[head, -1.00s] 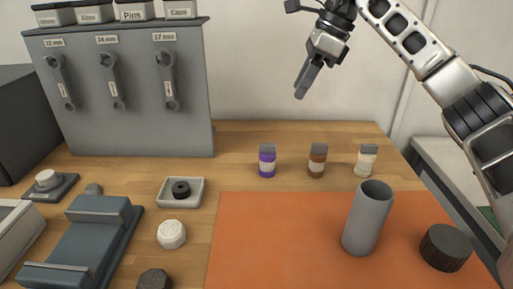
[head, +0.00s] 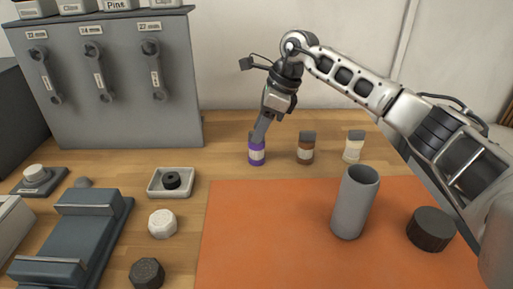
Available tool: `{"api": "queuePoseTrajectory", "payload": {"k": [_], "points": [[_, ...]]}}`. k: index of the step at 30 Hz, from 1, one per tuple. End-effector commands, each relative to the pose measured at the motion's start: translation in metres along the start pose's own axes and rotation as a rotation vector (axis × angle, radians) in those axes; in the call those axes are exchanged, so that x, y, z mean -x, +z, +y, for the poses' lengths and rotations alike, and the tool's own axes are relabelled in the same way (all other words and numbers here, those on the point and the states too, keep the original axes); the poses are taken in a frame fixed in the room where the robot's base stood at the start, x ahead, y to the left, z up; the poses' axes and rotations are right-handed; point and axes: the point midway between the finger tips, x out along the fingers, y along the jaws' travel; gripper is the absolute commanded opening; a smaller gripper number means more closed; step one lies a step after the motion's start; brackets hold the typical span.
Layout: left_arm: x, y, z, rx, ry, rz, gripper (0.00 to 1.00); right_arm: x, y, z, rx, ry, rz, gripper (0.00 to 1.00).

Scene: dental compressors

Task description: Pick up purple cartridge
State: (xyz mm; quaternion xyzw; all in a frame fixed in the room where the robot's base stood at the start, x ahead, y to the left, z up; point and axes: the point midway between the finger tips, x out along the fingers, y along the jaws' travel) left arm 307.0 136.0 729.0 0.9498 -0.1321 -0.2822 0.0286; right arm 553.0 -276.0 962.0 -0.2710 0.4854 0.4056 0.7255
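The purple cartridge (head: 257,154) stands upright on the wooden table behind the orange mat. It has a pale label band and its top is hidden by my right gripper. My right gripper (head: 259,136) points down at the cartridge's top from above, its fingers overlapping the grey cap in the picture. Only one finger side shows clearly, so I cannot tell whether it is open or shut on the cap. My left gripper is not in view.
A brown cartridge (head: 306,150) and a cream cartridge (head: 353,148) stand to the right of the purple one. A grey cylinder (head: 354,205) and a dark round cap (head: 431,229) are on the orange mat (head: 260,235). A small tray (head: 152,188) lies to the left.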

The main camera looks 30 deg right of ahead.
Motion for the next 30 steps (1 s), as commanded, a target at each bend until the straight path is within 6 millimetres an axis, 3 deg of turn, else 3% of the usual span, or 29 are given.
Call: {"api": "queuePoseTrajectory", "payload": {"k": [3,10,14,15,30], "points": [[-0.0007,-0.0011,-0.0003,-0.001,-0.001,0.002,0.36,-0.0090,-0.0003,-0.0001,0.000,0.000,0.000,0.38],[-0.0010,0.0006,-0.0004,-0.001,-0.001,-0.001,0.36,-0.0099,-0.0004,-0.0002,0.000,-0.001,0.000,0.38],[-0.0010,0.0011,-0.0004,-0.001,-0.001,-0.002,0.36,-0.0097,-0.0003,-0.0003,0.000,-0.001,0.000,0.02],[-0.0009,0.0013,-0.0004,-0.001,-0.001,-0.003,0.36,-0.0096,-0.0003,-0.0003,0.000,-0.001,0.000,0.00],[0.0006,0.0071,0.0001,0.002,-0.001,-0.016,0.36,-0.0061,0.0013,-0.0005,0.000,-0.002,-0.001,0.00]]}}
